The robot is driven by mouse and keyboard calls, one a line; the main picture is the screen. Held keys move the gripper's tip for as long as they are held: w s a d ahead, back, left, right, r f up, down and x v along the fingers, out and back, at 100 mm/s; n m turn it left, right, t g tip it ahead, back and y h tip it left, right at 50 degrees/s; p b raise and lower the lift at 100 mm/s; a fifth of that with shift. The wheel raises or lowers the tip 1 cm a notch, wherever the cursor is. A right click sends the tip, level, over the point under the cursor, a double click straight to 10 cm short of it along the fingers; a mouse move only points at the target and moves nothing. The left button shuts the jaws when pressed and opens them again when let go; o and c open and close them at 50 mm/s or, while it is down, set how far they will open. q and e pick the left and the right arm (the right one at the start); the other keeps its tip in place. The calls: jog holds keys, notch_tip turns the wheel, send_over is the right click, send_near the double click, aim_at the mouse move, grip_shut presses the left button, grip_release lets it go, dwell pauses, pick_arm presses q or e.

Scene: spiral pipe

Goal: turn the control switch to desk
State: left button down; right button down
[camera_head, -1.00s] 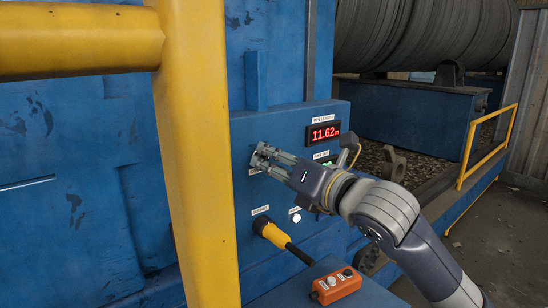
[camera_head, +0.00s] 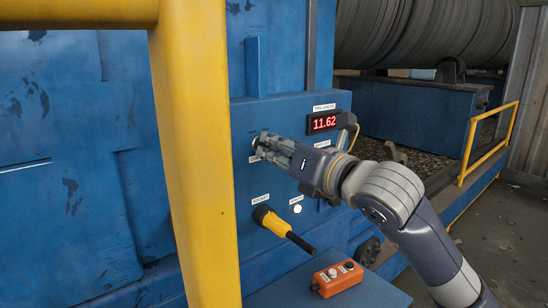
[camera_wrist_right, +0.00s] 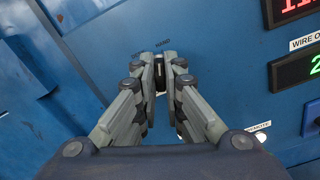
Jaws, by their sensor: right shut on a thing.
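My right gripper (camera_head: 262,147) comes in from the right and reaches the blue control panel (camera_head: 245,185). In the right wrist view its two fingers (camera_wrist_right: 164,75) are closed around the small dark control switch (camera_wrist_right: 163,58), which sits on the panel face. The fingertips hide most of the switch. The switch's exact angle cannot be told. My left gripper is not in view.
A red length display (camera_head: 324,122) is above and right of the gripper. A yellow plug with a black cable (camera_head: 275,225) sticks out below. An orange button box (camera_head: 337,277) lies on the blue ledge. A yellow post (camera_head: 195,150) stands at the left front.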

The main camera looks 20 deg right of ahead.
jog(key=shift+a+f+n+b, duration=0.1)
jog(key=shift+a+n+b, duration=0.05)
jog(key=shift+n+b, duration=4.6)
jog(key=shift+n, duration=0.45)
jog(key=c, duration=1.7)
grip_release()
